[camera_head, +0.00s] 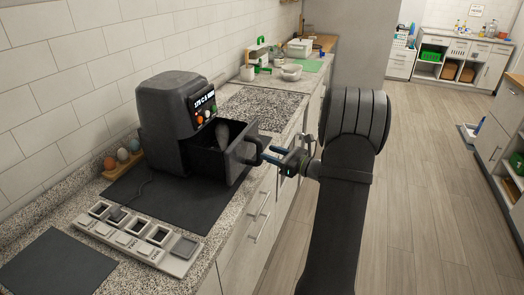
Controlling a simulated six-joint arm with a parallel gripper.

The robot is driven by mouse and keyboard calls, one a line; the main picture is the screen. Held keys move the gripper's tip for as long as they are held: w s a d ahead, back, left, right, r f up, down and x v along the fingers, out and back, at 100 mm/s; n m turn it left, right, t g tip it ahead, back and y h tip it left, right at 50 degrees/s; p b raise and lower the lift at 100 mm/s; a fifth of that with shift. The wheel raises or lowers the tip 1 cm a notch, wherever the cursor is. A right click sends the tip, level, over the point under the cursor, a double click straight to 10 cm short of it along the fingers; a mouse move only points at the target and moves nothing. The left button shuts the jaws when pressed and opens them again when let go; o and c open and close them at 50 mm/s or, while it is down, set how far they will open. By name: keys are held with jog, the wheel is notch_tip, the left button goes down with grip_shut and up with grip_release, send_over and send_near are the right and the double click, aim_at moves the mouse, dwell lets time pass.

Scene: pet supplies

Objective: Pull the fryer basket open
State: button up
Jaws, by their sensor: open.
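The black air fryer (170,110) stands on a dark mat on the counter, with a lit display and coloured knobs on its front. Its fryer basket (226,152) is pulled out to the right, with its inside showing from above. The basket handle (252,155) points toward my gripper (272,153). My gripper is open, with its fingers at the handle's outer end. I cannot tell whether the fingers touch the handle.
A row of switches (136,238) lies on the counter in front of the fryer. A holder with several eggs (123,160) stands at the left by the wall. The dark mat (184,203) has bare room; bowls (290,72) stand farther back.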

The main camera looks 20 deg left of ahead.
aim_at(259, 149)
jog(key=s+d, duration=0.2)
jog(key=d, duration=1)
jog(key=shift+s, duration=0.2)
jog(key=shift+a, duration=0.1)
jog(key=w+a, duration=0.1)
jog(key=a, duration=0.4)
jog(key=w+a, duration=0.1)
jog(key=a, duration=0.5)
jog(key=w+a, duration=0.1)
jog(key=a, duration=0.5)
jog(key=shift+w, duration=0.2)
jog(key=s+d, duration=0.3)
jog(key=d, duration=1.4)
jog(key=shift+s, duration=0.2)
jog(key=shift+d, duration=0.1)
